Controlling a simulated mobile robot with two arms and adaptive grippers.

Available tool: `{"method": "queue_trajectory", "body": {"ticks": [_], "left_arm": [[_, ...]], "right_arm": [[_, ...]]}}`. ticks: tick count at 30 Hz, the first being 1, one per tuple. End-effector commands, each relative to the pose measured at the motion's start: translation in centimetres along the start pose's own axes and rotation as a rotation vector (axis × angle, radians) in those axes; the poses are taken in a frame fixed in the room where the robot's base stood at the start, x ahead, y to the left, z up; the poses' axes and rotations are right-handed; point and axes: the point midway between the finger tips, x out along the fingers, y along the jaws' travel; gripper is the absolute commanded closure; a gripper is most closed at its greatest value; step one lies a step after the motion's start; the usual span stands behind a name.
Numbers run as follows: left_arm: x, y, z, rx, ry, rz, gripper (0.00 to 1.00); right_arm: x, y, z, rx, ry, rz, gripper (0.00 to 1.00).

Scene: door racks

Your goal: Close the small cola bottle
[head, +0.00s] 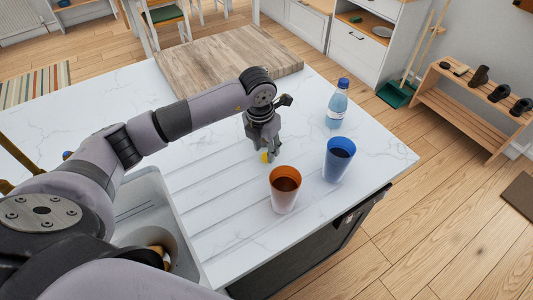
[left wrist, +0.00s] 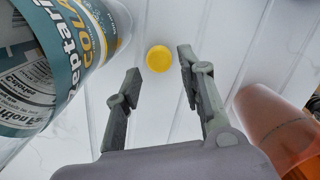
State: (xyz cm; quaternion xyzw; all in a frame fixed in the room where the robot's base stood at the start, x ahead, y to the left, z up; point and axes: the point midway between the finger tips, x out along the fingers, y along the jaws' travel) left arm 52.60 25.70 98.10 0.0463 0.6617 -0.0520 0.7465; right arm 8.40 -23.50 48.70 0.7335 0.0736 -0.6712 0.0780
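My left gripper (head: 268,146) points down over the grooved counter, fingers apart and empty. A small yellow cap (head: 265,157) lies on the counter just below its fingertips. In the left wrist view, the yellow cap (left wrist: 159,58) shows between and beyond the two open fingers (left wrist: 158,68), with no visible contact. The cola bottle (left wrist: 60,60), clear with a teal label, fills the left side of that view. Its top is out of frame. I cannot make the cola bottle out in the head view; my arm may hide it. My right gripper is not in view.
An orange cup (head: 284,192) with dark content stands close to the gripper, with a blue cup (head: 338,160) beside it. A blue-capped bottle (head: 337,104) stands farther back. A wooden board (head: 215,58) lies at the back, and a sink (head: 150,205) lies under my arm.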

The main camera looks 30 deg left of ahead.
Motion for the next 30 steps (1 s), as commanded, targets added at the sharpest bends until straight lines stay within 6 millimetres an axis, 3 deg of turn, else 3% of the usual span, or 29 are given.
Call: {"method": "queue_trajectory", "body": {"ticks": [1,6,17,26,30], "left_arm": [[0.4,0.0,0.1,-0.001,0.006,-0.001,0.64],[2.6,0.1,0.1,-0.001,0.002,-0.001,0.64],[3.0,0.1,0.2,0.000,-0.001,0.000,0.64],[2.9,0.1,0.2,0.000,-0.001,0.000,0.82],[2.9,0.1,0.2,0.000,-0.001,0.000,0.83]], "right_arm": [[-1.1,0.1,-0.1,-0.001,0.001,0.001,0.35],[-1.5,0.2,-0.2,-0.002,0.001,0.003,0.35],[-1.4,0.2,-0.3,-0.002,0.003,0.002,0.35],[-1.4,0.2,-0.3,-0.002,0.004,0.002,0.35],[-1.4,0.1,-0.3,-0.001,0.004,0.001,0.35]]}}
